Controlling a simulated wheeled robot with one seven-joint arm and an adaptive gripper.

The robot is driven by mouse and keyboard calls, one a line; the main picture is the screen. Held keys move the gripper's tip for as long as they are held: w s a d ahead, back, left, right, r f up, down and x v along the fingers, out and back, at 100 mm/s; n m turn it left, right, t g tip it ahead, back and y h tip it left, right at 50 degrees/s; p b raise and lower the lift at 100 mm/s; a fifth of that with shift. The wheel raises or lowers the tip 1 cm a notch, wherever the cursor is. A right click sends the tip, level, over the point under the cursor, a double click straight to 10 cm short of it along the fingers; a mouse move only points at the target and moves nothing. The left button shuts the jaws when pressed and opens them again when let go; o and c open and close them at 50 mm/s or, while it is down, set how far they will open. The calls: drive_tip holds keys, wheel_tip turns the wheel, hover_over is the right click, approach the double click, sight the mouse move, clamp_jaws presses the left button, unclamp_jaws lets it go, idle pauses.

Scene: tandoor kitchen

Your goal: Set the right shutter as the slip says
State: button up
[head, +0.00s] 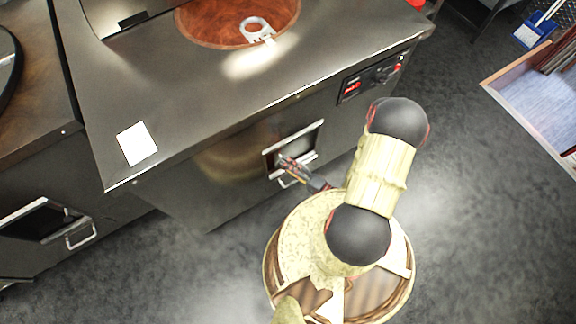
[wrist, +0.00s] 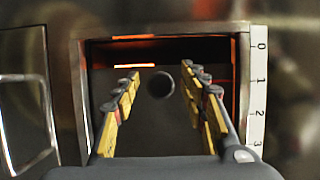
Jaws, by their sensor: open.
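The right shutter (wrist: 150,115) is a dark plate in a steel-framed opening, with a round dark knob (wrist: 160,83) on it. Orange glow shows above its upper edge, which appears to lie between 0 and 1 on the white scale (wrist: 257,90) at the right. My gripper (wrist: 161,74) is open; its yellow fingers appear either side of the knob, with gaps. Whether the fingertips reach the knob's depth is unclear. In the head view my gripper (head: 284,162) is at the right opening (head: 313,135). The white slip (head: 137,143) lies on the steel counter; its writing is unreadable.
A steel panel with a looped handle (wrist: 45,100) stands left of the opening in the wrist view. Another opening with a handle (head: 80,235) is at far left. A control panel (head: 370,78) is right of the opening. Open floor lies at the right.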

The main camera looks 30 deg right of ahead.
drive_tip(key=v, duration=1.2)
idle(0.4)
idle(0.3)
drive_tip(key=shift+d, duration=0.1)
